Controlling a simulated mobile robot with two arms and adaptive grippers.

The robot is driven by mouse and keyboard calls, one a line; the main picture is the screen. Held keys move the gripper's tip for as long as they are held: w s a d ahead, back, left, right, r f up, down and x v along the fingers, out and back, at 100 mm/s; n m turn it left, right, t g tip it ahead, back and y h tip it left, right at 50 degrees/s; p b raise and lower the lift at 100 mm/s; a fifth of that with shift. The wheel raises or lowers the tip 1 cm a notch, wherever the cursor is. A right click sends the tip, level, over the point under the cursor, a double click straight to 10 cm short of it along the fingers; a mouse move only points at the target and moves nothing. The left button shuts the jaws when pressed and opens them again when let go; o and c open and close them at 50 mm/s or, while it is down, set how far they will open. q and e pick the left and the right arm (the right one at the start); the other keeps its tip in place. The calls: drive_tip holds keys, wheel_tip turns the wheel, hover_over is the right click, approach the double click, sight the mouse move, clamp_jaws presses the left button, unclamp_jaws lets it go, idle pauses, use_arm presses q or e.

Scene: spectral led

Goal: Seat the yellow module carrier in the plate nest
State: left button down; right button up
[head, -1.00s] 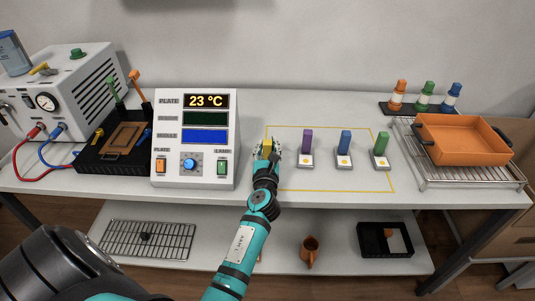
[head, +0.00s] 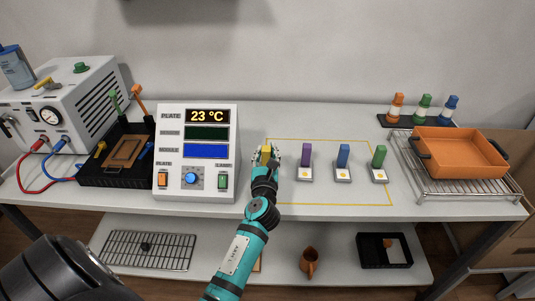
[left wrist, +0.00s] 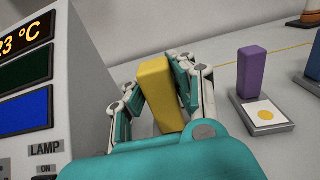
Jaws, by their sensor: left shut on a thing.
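The yellow module carrier (left wrist: 158,95) is an upright block between the fingers of my left gripper (left wrist: 160,100). The gripper is shut on it, and the fingers hide its lower part. I cannot tell whether it touches the table. In the head view the yellow carrier (head: 265,153) and my left gripper (head: 266,158) are at the left side of the yellow outline, just right of the control box. A brown plate (head: 122,152) with a recessed frame lies in the black box (head: 115,180) at the left; its nest is too small to make out. My right gripper is not in view.
The control box (head: 195,150) reading 23 °C stands between the gripper and the black box. Purple (head: 305,154), blue (head: 343,156) and green (head: 379,157) carriers stand on small bases to the right. An orange tray (head: 460,152) sits on a rack.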

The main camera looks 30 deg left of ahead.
use_arm(q)
drive_tip(key=s+a+r+v, duration=0.1)
drive_tip(key=a+v, duration=0.1)
drive_tip(key=v, duration=1.2)
drive_tip(key=shift+s+a+b, duration=0.25)
drive_tip(key=shift+s+b, duration=0.05)
drive_tip(key=shift+s, duration=0.3)
drive_tip(key=shift+r, duration=0.15)
